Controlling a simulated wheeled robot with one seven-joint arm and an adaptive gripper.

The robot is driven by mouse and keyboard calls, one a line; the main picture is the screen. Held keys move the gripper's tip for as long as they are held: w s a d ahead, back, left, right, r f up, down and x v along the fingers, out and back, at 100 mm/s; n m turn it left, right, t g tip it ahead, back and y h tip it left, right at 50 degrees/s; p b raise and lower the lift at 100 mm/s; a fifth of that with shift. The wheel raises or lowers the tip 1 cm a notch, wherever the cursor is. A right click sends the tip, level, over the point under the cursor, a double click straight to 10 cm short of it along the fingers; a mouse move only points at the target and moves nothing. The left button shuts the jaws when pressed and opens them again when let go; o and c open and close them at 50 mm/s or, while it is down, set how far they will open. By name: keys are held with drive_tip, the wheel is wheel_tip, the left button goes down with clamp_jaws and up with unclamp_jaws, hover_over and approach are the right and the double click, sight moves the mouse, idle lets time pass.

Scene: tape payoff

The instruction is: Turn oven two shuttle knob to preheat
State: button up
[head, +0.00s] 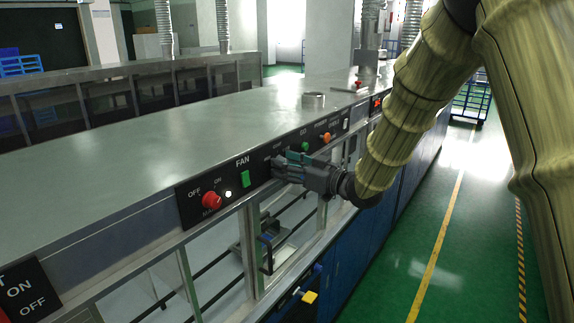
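My gripper (279,168) is at the black control panel (258,168) on the front of the long steel bench, just right of the green FAN switch (245,179). Its fingertips reach the panel face or nearly so. I cannot tell whether they touch or hold anything. Small white lettering shows beside and above the fingers, too small to read surely. No knob shows clearly at that spot; the gripper covers that part of the panel.
A green button (305,146) and an orange knob (326,137) sit on the panel right of my gripper. A small metal ring (313,100) lies on the bench top (150,142). A black handle (266,254) stands out below the panel. The green floor at right is open.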

drive_tip(key=c, duration=1)
drive_tip(key=shift+f+n+b, duration=0.15)
drive_tip(key=shift+n+b, duration=0.15)
drive_tip(key=shift+b, duration=0.4)
drive_tip(key=n+b, duration=0.6)
drive_tip(key=b, duration=0.4)
drive_tip(key=shift+f+n+b, duration=0.15)
drive_tip(key=shift+n+b, duration=0.15)
drive_tip(key=shift+b, duration=0.1)
drive_tip(key=n+b, duration=0.1)
drive_tip(key=b, duration=0.1)
drive_tip(key=n+b, duration=0.2)
drive_tip(key=b, duration=0.1)
drive_tip(key=shift+r+n, duration=0.2)
drive_tip(key=shift+n, duration=0.1)
drive_tip(key=shift+r+n+b, duration=0.15)
drive_tip(key=shift+n+b, duration=0.35)
drive_tip(key=shift+b, duration=0.15)
drive_tip(key=shift+r, duration=0.1)
drive_tip(key=shift+d, duration=0.1)
